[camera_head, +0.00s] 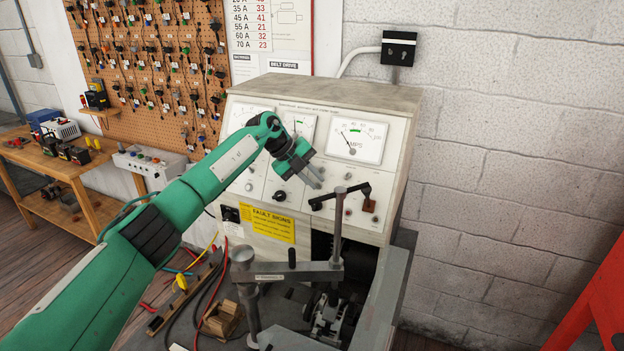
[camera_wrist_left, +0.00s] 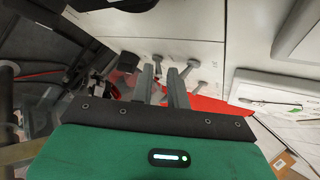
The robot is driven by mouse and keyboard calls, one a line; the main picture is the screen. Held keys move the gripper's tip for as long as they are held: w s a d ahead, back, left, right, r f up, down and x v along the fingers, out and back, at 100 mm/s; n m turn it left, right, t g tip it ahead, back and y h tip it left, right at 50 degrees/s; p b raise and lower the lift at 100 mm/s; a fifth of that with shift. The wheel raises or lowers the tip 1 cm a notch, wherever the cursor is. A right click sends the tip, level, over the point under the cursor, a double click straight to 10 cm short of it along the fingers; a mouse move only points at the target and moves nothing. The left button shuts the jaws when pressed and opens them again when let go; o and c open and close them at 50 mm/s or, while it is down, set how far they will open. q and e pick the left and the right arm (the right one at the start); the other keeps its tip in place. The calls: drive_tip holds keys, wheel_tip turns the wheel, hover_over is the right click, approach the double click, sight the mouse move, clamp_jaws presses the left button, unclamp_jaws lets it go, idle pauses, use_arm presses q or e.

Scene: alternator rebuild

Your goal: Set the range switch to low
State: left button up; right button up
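The cream test bench panel (camera_head: 262,172) carries several small controls under its meters, including a black knob (camera_head: 280,195). The labels are too small to read, so I cannot tell which control is the range switch. In the left wrist view, several metal toggle levers (camera_wrist_left: 190,66) stand on the panel close beyond my fingertips. A dark knob (camera_wrist_left: 127,62) is just to their left. My left gripper (camera_head: 317,181) is in front of the panel, below the meters. Its two fingers (camera_wrist_left: 160,70) are a little apart with nothing seen gripped between them. My right gripper is out of view.
A metal post with a clamp arm (camera_head: 338,225) rises in front of the panel's right part. A yellow fault signs label (camera_head: 268,224) is below the controls. Cables and a small wooden block (camera_head: 220,318) lie on the bench at lower left. A red frame (camera_head: 590,300) stands at far right.

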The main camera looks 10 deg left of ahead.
use_arm(q)
drive_tip(key=shift+a+r, duration=0.1)
drive_tip(key=shift+a, duration=0.1)
drive_tip(key=b+v, duration=0.5)
drive_tip(key=v, duration=0.8)
drive_tip(key=shift+r+b, duration=0.2)
drive_tip(key=shift+b, duration=0.2)
drive_tip(key=shift+s, duration=0.15)
